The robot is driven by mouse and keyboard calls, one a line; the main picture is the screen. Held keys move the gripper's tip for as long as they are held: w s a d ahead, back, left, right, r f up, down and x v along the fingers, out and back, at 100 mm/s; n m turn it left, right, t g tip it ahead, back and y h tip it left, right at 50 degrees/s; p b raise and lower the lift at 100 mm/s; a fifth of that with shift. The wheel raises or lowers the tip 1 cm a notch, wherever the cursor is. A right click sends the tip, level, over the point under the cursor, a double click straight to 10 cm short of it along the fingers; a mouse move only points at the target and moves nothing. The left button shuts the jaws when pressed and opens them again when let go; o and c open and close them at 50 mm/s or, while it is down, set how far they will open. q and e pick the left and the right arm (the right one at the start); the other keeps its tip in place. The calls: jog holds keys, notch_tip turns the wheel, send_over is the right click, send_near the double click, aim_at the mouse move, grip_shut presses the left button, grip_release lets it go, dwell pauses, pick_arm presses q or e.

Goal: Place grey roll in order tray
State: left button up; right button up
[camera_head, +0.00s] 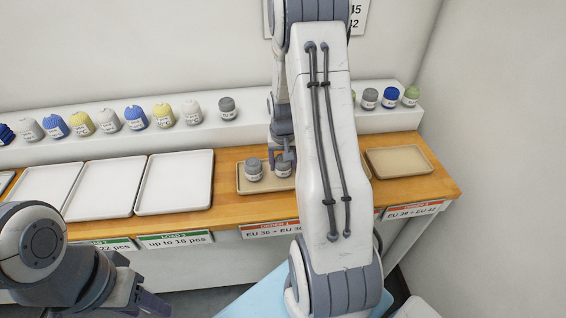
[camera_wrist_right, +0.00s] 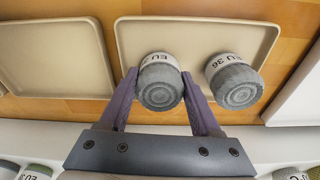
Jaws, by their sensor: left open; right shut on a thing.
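A beige order tray (camera_head: 241,187) stands on the wooden counter, partly hidden by my right arm; it also shows in the right wrist view (camera_wrist_right: 195,32). One grey roll with a white label (camera_head: 254,170) stands upright in it, marked EU 36 in the right wrist view (camera_wrist_right: 233,82). My right gripper (camera_head: 284,159) is shut on a second grey roll (camera_wrist_right: 160,84), which is upright within the tray beside the first, apart from it. I cannot tell whether the held roll touches the tray floor. My left gripper (camera_head: 152,304) is open and empty, low in front of the counter.
A second beige tray (camera_head: 398,161) lies empty to the right. White trays (camera_head: 173,182) lie to the left. A white ledge behind holds several yellow, blue, white, green and grey rolls, one grey roll (camera_head: 227,107) near my right arm. Labels line the counter's front edge.

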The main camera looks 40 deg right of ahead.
aim_at(283, 163)
jog(key=shift+f, duration=0.2)
jog(key=o, duration=1.3)
jog(key=shift+r, duration=0.1)
jog(key=shift+o, duration=0.2)
notch_tip(283, 163, up, 12)
jog(key=s, duration=0.1)
jog(key=s+a+r+n, duration=0.1)
jog(key=s+a+n, duration=0.1)
jog(key=a, duration=0.6)
jog(key=s+a+r+n+y, duration=0.1)
jog(key=a+n, duration=0.2)
jog(key=a, duration=0.5)
jog(key=s+a+r+n, duration=0.2)
jog(key=a, duration=0.6)
jog(key=s+a+n+g, duration=0.1)
jog(key=s+a+n, duration=0.6)
jog(key=s, duration=0.8)
jog(key=a, duration=0.3)
jog(key=shift+f+n+y, duration=0.15)
jog(key=shift+n+y, duration=0.15)
jog(key=shift+y, duration=0.1)
